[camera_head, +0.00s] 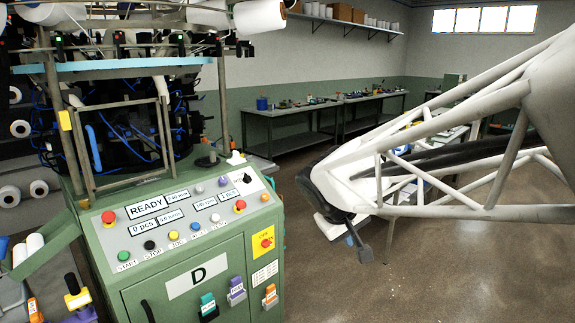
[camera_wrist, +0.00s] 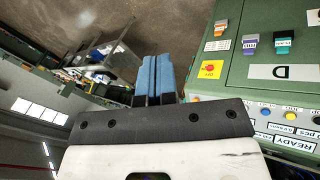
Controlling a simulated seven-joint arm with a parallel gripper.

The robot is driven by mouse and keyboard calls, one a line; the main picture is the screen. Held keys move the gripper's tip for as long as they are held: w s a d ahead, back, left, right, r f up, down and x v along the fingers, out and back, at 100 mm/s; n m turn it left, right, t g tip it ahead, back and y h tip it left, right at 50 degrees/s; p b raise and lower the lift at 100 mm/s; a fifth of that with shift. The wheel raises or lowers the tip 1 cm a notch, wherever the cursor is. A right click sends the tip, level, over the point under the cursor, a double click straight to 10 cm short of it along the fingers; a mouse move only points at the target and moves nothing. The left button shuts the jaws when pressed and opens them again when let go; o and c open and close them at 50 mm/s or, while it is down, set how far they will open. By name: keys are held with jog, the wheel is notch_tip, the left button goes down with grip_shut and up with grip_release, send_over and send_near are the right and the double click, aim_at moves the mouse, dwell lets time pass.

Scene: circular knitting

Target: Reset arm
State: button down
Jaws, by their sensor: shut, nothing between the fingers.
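My gripper (camera_head: 362,248) hangs at the end of my white lattice arm, right of the green knitting machine (camera_head: 184,256) and apart from it. In the wrist view its two blue fingers (camera_wrist: 155,74) lie side by side, shut with nothing between them. The machine's sloped control panel (camera_head: 190,215) shows READY and 0 pcs, with coloured buttons and a red knob at each side. The panel also shows, turned around, at the right of the wrist view (camera_wrist: 292,128).
The machine's front carries a D label (camera_head: 197,277), a yellow-red switch (camera_head: 263,243) and several coloured tags. Workbenches (camera_head: 300,110) stand along the back wall. A table (camera_head: 435,132) is partly hidden behind my arm. Open floor (camera_head: 465,265) lies right of the machine.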

jog(key=s+d+f+m+y, duration=0.1)
jog(key=s+d+f+m, duration=0.1)
jog(key=s, duration=0.9)
jog(key=s+d+f+m+g+y, duration=0.1)
jog(key=s+d+m+y, duration=0.1)
jog(key=s, duration=0.9)
jog(key=shift+s+d+f+m+g+y, duration=0.3)
jog(key=shift+d+f+m, duration=0.1)
jog(key=shift+d, duration=0.4)
